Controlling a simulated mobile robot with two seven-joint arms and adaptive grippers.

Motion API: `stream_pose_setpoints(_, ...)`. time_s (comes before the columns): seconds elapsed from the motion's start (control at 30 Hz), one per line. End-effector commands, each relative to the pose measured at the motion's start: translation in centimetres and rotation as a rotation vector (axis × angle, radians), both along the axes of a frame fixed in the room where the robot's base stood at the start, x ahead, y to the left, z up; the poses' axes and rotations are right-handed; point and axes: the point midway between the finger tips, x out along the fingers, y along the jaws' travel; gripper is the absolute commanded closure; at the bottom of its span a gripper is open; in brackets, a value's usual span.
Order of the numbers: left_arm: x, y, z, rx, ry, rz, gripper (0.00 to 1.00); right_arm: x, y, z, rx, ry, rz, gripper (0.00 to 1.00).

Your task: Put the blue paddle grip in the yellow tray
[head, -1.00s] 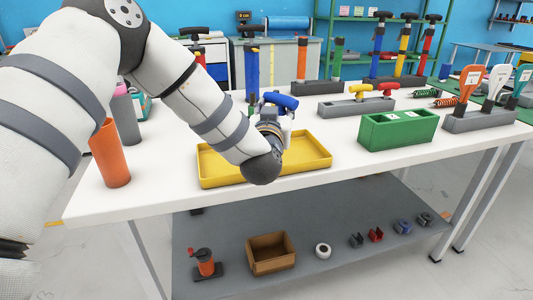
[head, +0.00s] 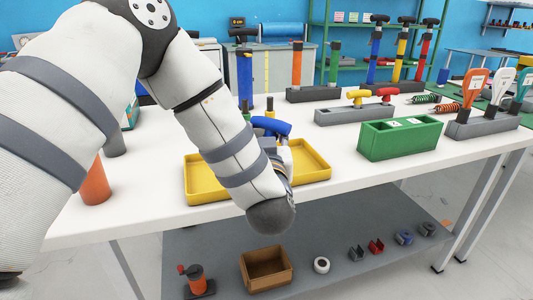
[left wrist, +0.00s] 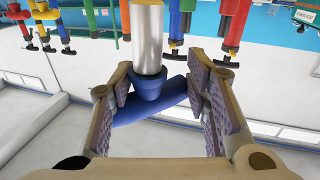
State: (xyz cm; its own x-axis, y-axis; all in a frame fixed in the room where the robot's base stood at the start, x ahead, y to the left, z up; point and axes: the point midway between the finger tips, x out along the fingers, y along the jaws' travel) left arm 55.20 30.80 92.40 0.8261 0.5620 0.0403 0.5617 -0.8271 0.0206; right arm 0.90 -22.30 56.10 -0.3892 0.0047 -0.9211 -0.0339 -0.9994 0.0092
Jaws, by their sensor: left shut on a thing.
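The blue paddle grip (head: 271,126) is a T-shaped handle. In the head view it shows over the back part of the yellow tray (head: 316,164). In the left wrist view the blue grip (left wrist: 150,103) sits between the finger pads, with a silver shaft pointing up in the picture. My left gripper (left wrist: 165,85) is shut on it. In the head view the left gripper (head: 277,146) is partly hidden by my forearm, which also covers the middle of the tray. I cannot tell whether the grip touches the tray. My right gripper is not in view.
A green box (head: 400,140) and a grey block with yellow and red handles (head: 345,114) stand right of the tray. An orange cylinder (head: 95,186) stands left, partly behind my arm. The white table (head: 325,195) is clear in front of the green box.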

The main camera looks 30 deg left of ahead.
Motion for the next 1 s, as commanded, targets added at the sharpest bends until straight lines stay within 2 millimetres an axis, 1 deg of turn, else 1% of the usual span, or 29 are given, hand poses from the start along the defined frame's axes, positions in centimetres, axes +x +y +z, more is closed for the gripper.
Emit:
stream_pose_setpoints(0.07,-0.5,-0.6,-1.1,0.0,0.005,-0.003,0.84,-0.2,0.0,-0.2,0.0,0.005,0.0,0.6)
stream_pose_setpoints(0.1,-0.5,-0.5,-2.1,0.0,0.006,0.0,0.84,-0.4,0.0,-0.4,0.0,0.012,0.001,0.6)
stream_pose_setpoints(0.2,-0.5,-0.5,-3.9,0.0,0.006,0.0,0.84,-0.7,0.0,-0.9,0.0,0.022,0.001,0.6)
stream_pose_setpoints(0.4,-0.5,-0.5,-3.6,0.001,-0.001,-0.001,0.85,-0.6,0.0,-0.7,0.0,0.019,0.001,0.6)
stream_pose_setpoints(0.57,-0.4,-0.5,-4.1,0.0,0.0,-0.001,0.85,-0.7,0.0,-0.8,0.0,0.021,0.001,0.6)
stream_pose_setpoints(0.6,-0.5,-0.4,-4.0,0.0,0.0,-0.001,0.48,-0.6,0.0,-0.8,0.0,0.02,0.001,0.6)
stream_pose_setpoints(0.67,-0.4,-0.4,-4.0,0.0,0.0,-0.001,0.36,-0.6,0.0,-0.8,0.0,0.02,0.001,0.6)
stream_pose_setpoints(0.93,-0.4,-0.4,-4.0,0.0,0.0,-0.001,0.36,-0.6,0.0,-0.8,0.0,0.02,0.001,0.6)
stream_pose_setpoints(1.0,-0.4,-0.4,-3.7,0.0,-0.001,-0.001,0.36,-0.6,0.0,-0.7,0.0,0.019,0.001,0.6)
